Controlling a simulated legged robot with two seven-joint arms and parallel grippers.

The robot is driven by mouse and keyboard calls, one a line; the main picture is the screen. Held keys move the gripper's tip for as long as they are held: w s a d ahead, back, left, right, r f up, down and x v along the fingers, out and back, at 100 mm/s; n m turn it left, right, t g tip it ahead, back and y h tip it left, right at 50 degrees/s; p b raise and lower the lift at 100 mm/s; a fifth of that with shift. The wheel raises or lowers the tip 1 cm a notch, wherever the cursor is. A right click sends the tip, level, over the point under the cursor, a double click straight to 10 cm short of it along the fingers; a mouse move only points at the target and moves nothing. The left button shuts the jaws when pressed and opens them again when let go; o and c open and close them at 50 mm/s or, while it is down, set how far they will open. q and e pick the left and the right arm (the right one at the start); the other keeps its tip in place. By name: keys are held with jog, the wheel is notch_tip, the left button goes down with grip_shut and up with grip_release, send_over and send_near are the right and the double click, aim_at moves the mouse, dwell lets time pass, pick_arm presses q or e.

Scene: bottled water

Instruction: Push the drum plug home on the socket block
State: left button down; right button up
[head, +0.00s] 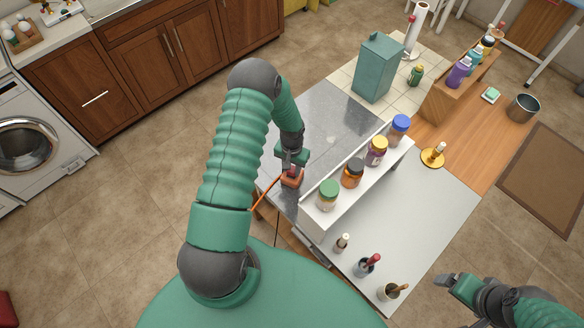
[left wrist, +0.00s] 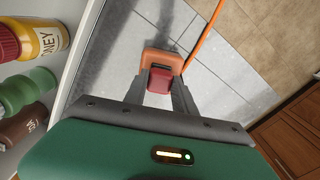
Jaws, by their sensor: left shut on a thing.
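My left gripper (head: 291,168) points down over the grey metal top and is shut on a small red plug (left wrist: 160,80). In the left wrist view the red plug sits between the two fingertips (left wrist: 163,88). An orange socket block (left wrist: 163,58) is directly at the plug's far end; the block also shows under the gripper in the head view (head: 292,181). The plug overlaps the block in view, and I cannot tell how deep it sits. My right gripper (head: 447,282) is at the lower right, away from the block; its finger gap is unclear.
A white shelf (head: 315,228) with several jars stands close right of the block. A thin orange cord (left wrist: 205,35) runs beside the block past the top's edge. A teal canister (head: 378,68) stands behind. The metal top (head: 330,125) beyond the gripper is clear.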

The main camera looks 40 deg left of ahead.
aim_at(292, 170)
pick_arm(q)
jog(key=shift+f+b, duration=0.35)
jog(key=shift+b, duration=0.1)
dwell(0.3)
jog(key=shift+d, duration=0.1)
jog(key=c, duration=1.3)
grip_release()
jog(key=o, duration=0.4)
jog(key=shift+c, duration=0.2)
notch_tip(292, 170, up, 17)
jog(key=b, duration=0.2)
jog(key=shift+f+b, duration=0.15)
jog(key=shift+b, duration=0.25)
jog(key=shift+w, duration=0.1)
